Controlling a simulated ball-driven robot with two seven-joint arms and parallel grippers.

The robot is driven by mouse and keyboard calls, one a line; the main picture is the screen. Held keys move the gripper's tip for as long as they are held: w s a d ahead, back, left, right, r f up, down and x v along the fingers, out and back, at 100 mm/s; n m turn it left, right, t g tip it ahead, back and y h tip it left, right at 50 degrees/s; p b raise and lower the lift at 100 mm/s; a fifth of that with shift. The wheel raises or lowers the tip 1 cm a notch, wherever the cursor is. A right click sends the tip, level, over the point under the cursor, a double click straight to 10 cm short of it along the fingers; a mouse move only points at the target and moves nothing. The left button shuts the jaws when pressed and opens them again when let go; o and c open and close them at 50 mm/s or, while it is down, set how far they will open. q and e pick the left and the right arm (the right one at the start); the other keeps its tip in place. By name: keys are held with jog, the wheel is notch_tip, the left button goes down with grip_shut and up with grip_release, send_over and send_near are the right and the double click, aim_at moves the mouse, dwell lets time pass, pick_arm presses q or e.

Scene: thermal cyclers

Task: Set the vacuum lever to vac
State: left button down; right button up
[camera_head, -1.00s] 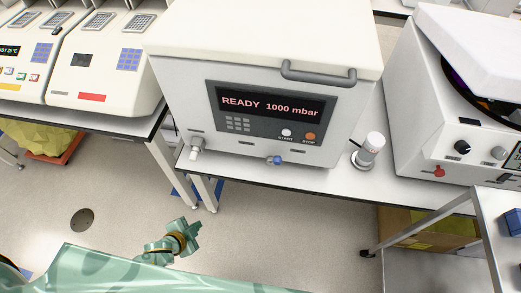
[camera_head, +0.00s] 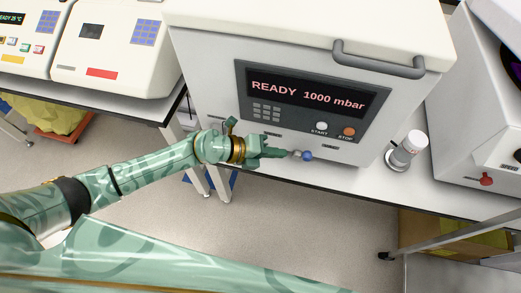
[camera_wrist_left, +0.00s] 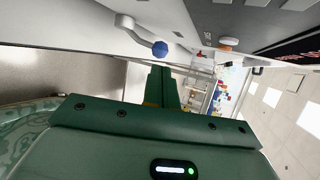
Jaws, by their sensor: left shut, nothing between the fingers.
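The vacuum lever (camera_head: 306,155) is a short grey stem with a blue ball at its tip. It sits low on the front of the white vacuum unit (camera_head: 215,75), and the ball points to the right in the head view. In the left wrist view the lever's blue ball (camera_wrist_left: 160,48) is just beyond the fingertips. My left gripper (camera_head: 282,153) is shut and empty, its tips just left of the lever. In the left wrist view the shut fingers (camera_wrist_left: 161,76) look slightly apart from the ball. My right gripper is in neither view.
The unit's display (camera_head: 305,93) reads READY 1000 mbar. A white-capped cylinder (camera_head: 408,150) stands on the bench right of the unit. White instruments stand at left (camera_head: 110,50) and right (camera_head: 465,110). Open floor (camera_head: 250,220) lies before the bench.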

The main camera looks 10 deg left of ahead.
aim_at(305, 157)
pick_arm(q)
jog(key=b+x, duration=0.1)
jog(key=x, duration=0.4)
jog(key=shift+w+d+f+b, duration=0.15)
jog(key=shift+d+f+b, duration=0.05)
jog(key=shift+d+b, duration=0.2)
jog(key=d+p, duration=0.1)
jog(key=p, duration=0.1)
jog(key=shift+d+r+p, duration=0.2)
jog(key=shift+r+p, duration=0.1)
jog(key=shift+r, duration=0.1)
jog(key=shift+d+f, duration=0.1)
jog(key=shift+d, duration=0.05)
jog(key=shift+f, duration=0.25)
